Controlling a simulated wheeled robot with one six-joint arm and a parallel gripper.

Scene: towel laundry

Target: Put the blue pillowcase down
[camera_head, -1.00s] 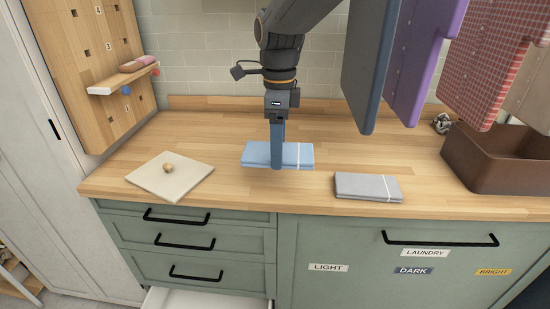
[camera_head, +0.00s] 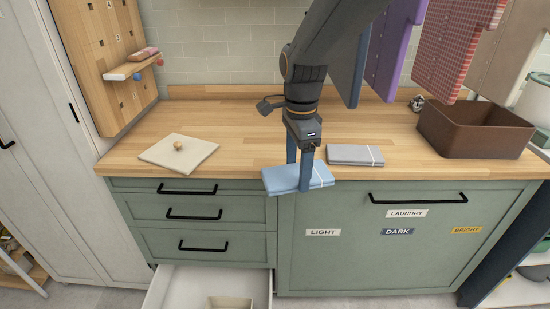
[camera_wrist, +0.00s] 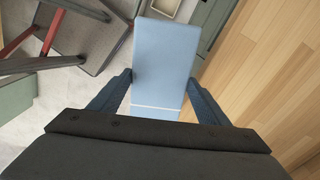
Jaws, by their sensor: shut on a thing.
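The blue pillowcase (camera_head: 283,180) is a flat folded pad with a white stripe near one end. My gripper (camera_head: 299,172) is shut on it and holds it level at the front edge of the wooden counter, in front of the drawers. In the wrist view the pillowcase (camera_wrist: 165,60) lies between the two blue fingers (camera_wrist: 160,92), its striped end nearest my wrist. To its right in that view is the counter; to its left, the floor.
A grey folded cloth (camera_head: 355,154) lies on the counter right of my arm. A cream board with a knob (camera_head: 165,152) lies at left, a brown bin (camera_head: 450,135) at right. Below, the bottom drawer (camera_head: 180,290) stands open. Hanging cloths (camera_head: 440,45) are at upper right.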

